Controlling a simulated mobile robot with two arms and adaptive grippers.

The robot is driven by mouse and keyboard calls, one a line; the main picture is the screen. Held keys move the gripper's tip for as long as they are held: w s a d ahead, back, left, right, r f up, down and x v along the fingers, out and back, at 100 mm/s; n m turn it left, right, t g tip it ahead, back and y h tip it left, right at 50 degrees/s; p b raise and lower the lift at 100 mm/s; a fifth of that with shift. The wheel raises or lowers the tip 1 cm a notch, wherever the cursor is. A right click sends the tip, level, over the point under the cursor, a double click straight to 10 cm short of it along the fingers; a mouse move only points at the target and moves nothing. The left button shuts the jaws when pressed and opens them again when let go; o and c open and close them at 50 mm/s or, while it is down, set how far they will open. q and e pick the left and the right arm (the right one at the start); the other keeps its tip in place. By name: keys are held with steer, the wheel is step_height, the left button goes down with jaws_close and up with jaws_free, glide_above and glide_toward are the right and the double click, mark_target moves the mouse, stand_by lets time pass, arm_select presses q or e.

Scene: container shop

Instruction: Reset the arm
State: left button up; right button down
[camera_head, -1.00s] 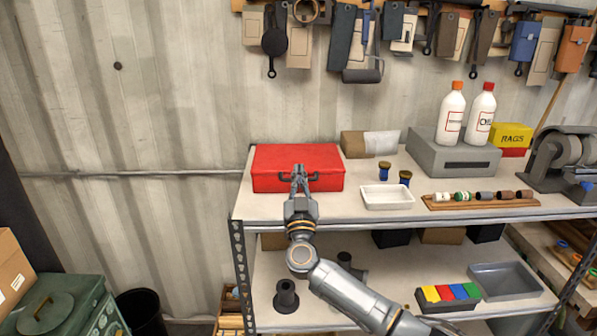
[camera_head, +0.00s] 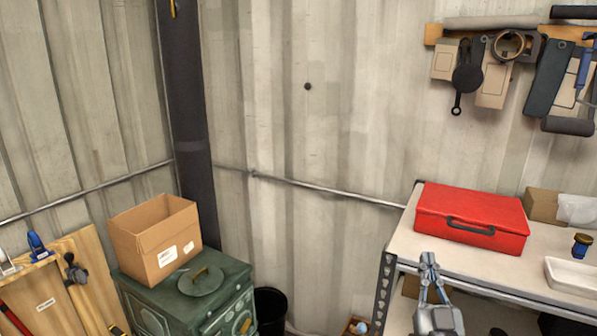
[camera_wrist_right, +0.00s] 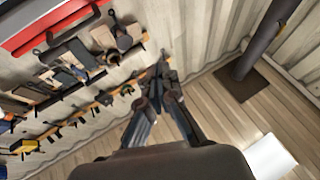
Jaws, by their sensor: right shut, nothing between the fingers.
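My right gripper (camera_head: 429,262) is in the lower right of the head view, in front of the shelf's front edge and below the red toolbox. Its fingers are together with nothing between them. In the right wrist view the gripper (camera_wrist_right: 162,68) also shows shut and empty. The red toolbox (camera_head: 470,205) sits closed on the shelf top, its dark handle facing front, apart from the gripper. My left gripper is not in the head view.
The shelf top (camera_head: 405,240) carries a white tray (camera_head: 575,275) and a brush (camera_head: 582,244). At left stand an open cardboard box (camera_head: 160,255) on a green stove (camera_head: 240,275), a black bin (camera_head: 270,305) and a wooden board (camera_head: 75,270). Tools hang on the wall.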

steer(key=s+a+f+n+g+y, duration=0.1)
steer(key=s+a+n+y, duration=0.15)
steer(key=a+y, duration=0.25)
steer(key=s+a+f+n+g+y, duration=0.1)
steer(key=a+f+n+y, duration=0.15)
steer(key=a+y, duration=0.2)
steer(key=s+a+f+n+g+y, duration=0.3)
steer(key=s+a+f+n+g, duration=0.1)
steer(key=s+a+f+g, duration=0.6)
steer(key=s+d+f+m+g+h, duration=0.35)
steer(key=s+d+f, duration=0.3)
steer(key=s, duration=0.25)
steer(key=s+d+f+m+g+h, duration=0.3)
steer(key=s+d+f+g+h, duration=0.25)
steer(key=s+f, duration=0.3)
step_height(320, 180, down, 30)
steer(key=s+b, duration=0.3)
steer(key=b, duration=0.1)
steer(key=s+d+f+g+b, duration=0.1)
steer(key=s+d+f+b, duration=0.1)
steer(key=s+f, duration=1.4)
step_height(320, 180, down, 3)
steer(key=shift+s+d+r+n+g, duration=0.15)
steer(key=shift+d+n+g, duration=0.2)
steer(key=shift+d, duration=0.35)
